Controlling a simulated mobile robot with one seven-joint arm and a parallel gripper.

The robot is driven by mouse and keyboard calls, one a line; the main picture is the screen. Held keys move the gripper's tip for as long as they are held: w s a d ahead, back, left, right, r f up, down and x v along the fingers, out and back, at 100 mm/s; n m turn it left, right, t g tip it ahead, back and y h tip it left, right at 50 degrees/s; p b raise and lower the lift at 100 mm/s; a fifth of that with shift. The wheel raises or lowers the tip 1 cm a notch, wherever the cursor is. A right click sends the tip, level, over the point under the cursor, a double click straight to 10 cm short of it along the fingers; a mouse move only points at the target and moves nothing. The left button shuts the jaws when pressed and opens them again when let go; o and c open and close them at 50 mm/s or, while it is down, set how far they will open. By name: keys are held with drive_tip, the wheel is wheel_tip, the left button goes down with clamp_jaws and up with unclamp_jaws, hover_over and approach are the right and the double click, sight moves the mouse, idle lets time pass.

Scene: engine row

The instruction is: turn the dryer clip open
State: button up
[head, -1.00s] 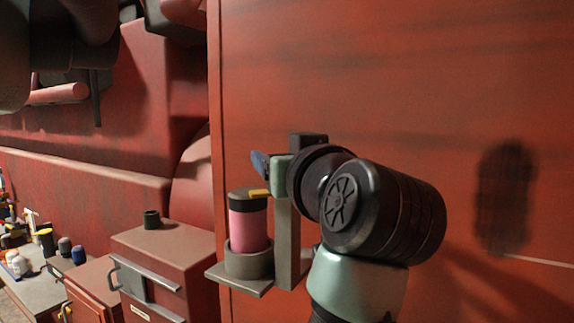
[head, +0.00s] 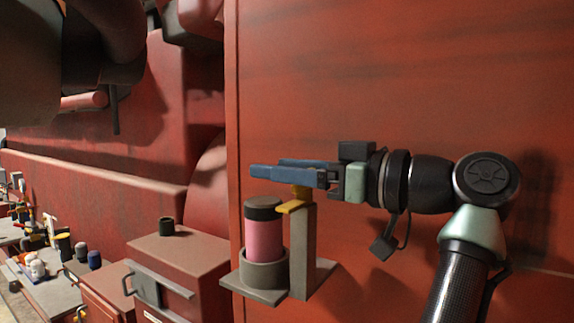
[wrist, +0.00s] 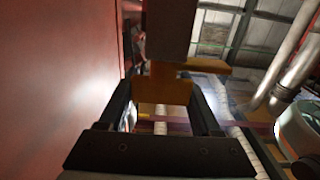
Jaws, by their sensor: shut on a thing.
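The dryer clip (head: 291,208) is a small yellow bar with a knob on top of a grey post. It points out to the front left, beside the black cap rather than across it. The dryer (head: 264,238) is a pink canister with a black cap, upright in a grey cup. My gripper (head: 267,168) lies level above the post from the right, its blue fingers shut on the clip's knob. In the wrist view the orange-yellow clip (wrist: 168,88) stands between the dark fingers; part of it is hidden by a dark block.
The grey bracket shelf (head: 262,294) juts from a large red panel (head: 400,80) close behind my arm. A red cabinet (head: 180,262) with a dark cup (head: 166,226) on it stands at the left. A bench further left holds several small items. Open space lies in front of the bracket.

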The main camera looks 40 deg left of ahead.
drive_tip(key=shift+s+f+g, duration=0.1)
drive_tip(key=shift+g, duration=0.3)
drive_tip(key=o, duration=1.4)
drive_tip(key=b+v, duration=0.5)
drive_tip(key=v, duration=0.8)
drive_tip(key=shift+a, duration=0.1)
